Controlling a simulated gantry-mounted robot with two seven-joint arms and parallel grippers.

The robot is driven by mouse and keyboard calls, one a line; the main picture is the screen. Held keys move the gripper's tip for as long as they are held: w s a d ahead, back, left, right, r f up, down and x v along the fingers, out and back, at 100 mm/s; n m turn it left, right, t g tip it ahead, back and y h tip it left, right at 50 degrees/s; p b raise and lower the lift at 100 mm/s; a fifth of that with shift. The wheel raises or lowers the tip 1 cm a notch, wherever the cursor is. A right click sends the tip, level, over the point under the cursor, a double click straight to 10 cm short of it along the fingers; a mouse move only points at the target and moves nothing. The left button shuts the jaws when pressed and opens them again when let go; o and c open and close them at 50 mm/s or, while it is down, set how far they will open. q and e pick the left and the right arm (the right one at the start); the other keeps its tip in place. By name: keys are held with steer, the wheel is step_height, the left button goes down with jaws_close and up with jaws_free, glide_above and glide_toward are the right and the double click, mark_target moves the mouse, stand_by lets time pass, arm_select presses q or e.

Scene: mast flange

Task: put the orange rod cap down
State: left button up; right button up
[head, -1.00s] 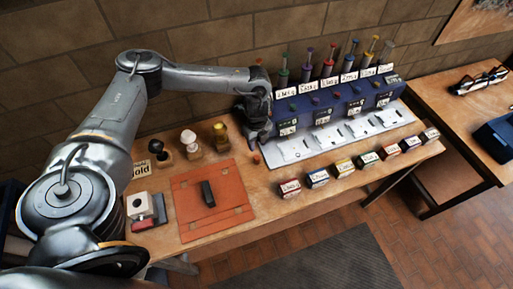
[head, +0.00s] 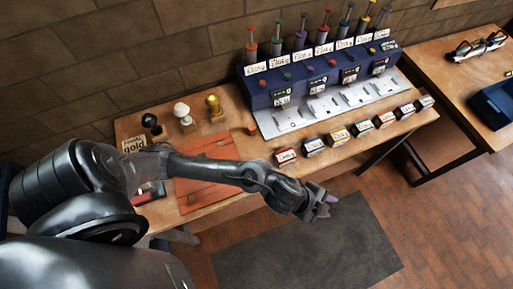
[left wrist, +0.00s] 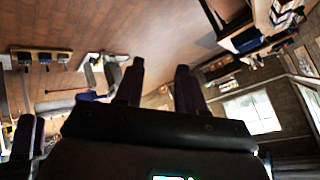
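A small orange cap (head: 252,131) sits on the wooden table, just left of the pale plate in front of the blue rack. Another orange-red top (head: 250,28) shows on the leftmost rod standing in the rack. My left gripper (head: 328,204) is beyond the table's front edge, above the floor mat and well apart from both. Its two dark fingers (left wrist: 159,85) stand apart in the left wrist view with nothing between them, so it is open.
The blue rack (head: 262,98) holds several rods with coloured tops. Several labelled blocks (head: 338,138) line the front edge. Black, white and gold knobs (head: 214,104) stand back left. My arm crosses the orange-brown mat (head: 190,193).

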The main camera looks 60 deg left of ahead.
arm_select(q)
steer(key=s+a+f+n+g+y, duration=0.2)
steer(key=s+a+n+g+y, duration=0.2)
steer(key=s+a+n, duration=0.8)
steer(key=s+a, duration=0.2)
steer(key=a, duration=0.2)
steer(key=shift+s+a+f+y, duration=0.3)
steer(key=shift+f, duration=0.1)
